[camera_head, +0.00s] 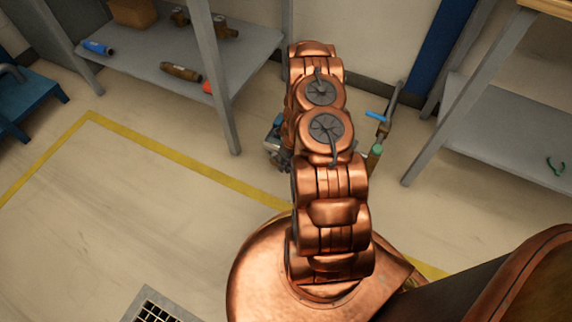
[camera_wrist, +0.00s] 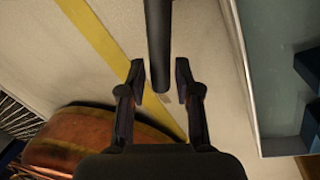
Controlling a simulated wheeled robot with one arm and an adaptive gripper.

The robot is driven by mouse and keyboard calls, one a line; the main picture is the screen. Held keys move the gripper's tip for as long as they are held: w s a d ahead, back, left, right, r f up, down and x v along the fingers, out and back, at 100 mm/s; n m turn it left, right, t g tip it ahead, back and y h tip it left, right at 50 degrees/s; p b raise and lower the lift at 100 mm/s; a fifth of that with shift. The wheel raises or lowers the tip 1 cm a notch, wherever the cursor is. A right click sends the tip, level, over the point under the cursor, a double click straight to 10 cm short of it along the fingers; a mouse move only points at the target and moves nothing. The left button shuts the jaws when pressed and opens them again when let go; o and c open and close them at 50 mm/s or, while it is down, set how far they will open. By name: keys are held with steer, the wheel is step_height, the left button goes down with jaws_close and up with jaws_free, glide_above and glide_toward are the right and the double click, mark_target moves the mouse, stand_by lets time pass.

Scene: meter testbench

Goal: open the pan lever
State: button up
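In the wrist view my gripper (camera_wrist: 160,82) is open, with a dark finger on each side. A dark round bar (camera_wrist: 158,40) comes in from the top and its end lies between the fingertips in the picture. A gap shows on both sides of it. I cannot tell whether this bar is the pan lever. In the head view a blue handle (camera_head: 376,116) sits on an upright metal pipe (camera_head: 391,104), just right of my copper arm. A green-topped piece (camera_head: 376,150) is below it. My arm hides much of this spot, and my gripper cannot be made out there.
A grey shelf (camera_head: 150,50) at the upper left holds a blue tool, brown fittings and a box. Another shelf (camera_head: 490,130) stands at the right. A blue stool (camera_head: 25,100) is at the far left.

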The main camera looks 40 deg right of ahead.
step_height(320, 180, up, 12)
steer(key=d, duration=0.2)
steer(key=shift+d+f, duration=0.15)
stand_by(0.6)
steer(key=shift+s, duration=0.1)
stand_by(0.3)
steer(key=s+a+r+n+p, duration=0.1)
steer(key=a+r+n+p, duration=0.4)
steer(key=r, duration=0.9)
steer(key=a+r+n+p, duration=0.5)
steer(key=r+n+p, duration=0.1)
steer(key=r, duration=0.7)
steer(key=s+a+r+n+p, duration=0.1)
steer(key=a+r+n+p, duration=0.4)
steer(key=r, duration=0.9)
steer(key=s+a+r+n+g+p, duration=0.1)
steer(key=s+a+r+n+p, duration=0.25)
steer(key=r, duration=0.35)
steer(key=s+a+r+n+p, duration=0.2)
steer(key=s+r+n+p, duration=0.15)
steer(key=r, duration=0.35)
steer(key=s+a+r+n+g+p, duration=0.1)
steer(key=s+a+r+n+p, duration=0.25)
steer(key=r, duration=0.45)
steer(key=s+a+r+n+h+p, duration=0.2)
steer(key=s+r+n+p, duration=0.6)
steer(key=s+r, duration=0.5)
steer(key=shift+s+a+n, duration=0.15)
steer(key=shift+n, duration=1)
